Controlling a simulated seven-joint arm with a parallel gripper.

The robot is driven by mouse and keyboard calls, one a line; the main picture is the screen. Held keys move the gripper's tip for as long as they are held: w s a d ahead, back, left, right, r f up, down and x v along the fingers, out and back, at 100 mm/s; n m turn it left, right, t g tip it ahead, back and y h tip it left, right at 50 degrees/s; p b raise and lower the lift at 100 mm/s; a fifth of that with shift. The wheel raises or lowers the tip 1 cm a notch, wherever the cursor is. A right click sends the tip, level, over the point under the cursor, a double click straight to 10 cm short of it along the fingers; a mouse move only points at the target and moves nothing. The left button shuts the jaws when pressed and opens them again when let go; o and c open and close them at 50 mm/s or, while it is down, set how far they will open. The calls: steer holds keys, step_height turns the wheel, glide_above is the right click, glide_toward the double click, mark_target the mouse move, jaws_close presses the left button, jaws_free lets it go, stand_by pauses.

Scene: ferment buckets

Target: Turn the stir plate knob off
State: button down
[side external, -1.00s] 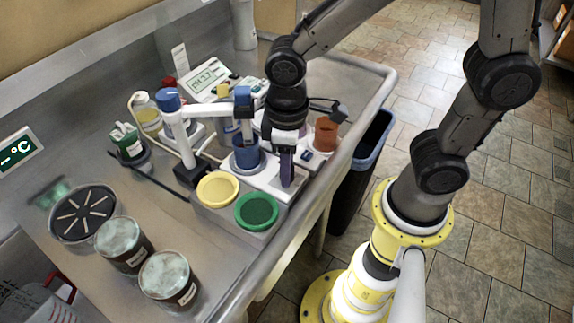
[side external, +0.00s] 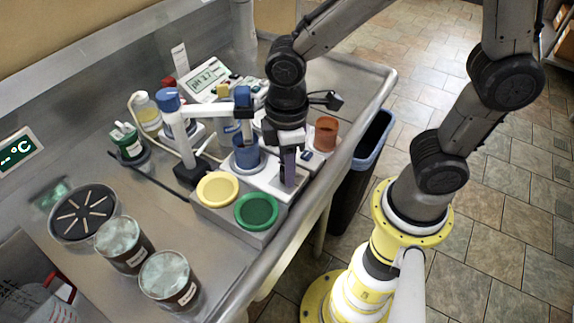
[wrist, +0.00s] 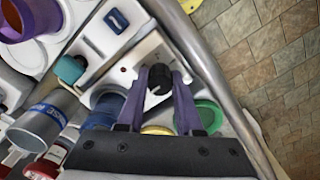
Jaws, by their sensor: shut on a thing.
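The stir plate (side external: 267,178) is a white flat unit near the front edge of the bench in the side external view. Its black round knob (wrist: 159,79) shows in the wrist view, with a light pointer mark. My gripper (side external: 288,180) has purple fingers and points down over the plate's front; it also shows in the wrist view (wrist: 160,82). The fingers stand on both sides of the knob and are shut on it. In the side view the fingers hide the knob. A blue cup (side external: 247,153) stands on the stir plate.
Yellow (side external: 217,188) and green (side external: 256,211) round lids sit on a grey block beside the plate. A white arm with blue caps (side external: 180,130) stands behind. An orange-brown cup (side external: 326,134) stands to the right. Two jars (side external: 170,282) stand at front left.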

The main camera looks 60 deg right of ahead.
steer(key=c, duration=0.6)
jaws_free()
steer(key=shift+r, duration=0.1)
step_height(320, 180, up, 14)
steer(key=shift+f, duration=0.2)
steer(key=s+d+m+t, duration=0.2)
steer(key=d+m, duration=0.1)
steer(key=s+d+f+m+t, duration=0.1)
steer(key=s+d+m, duration=0.2)
steer(key=d, duration=0.1)
steer(key=s+d+m+t, duration=0.2)
steer(key=d+m, duration=0.1)
steer(key=d, duration=0.1)
steer(key=shift+s+d+f+t, duration=0.25)
steer(key=shift+s+f+t, duration=0.05)
steer(key=shift+f, duration=0.1)
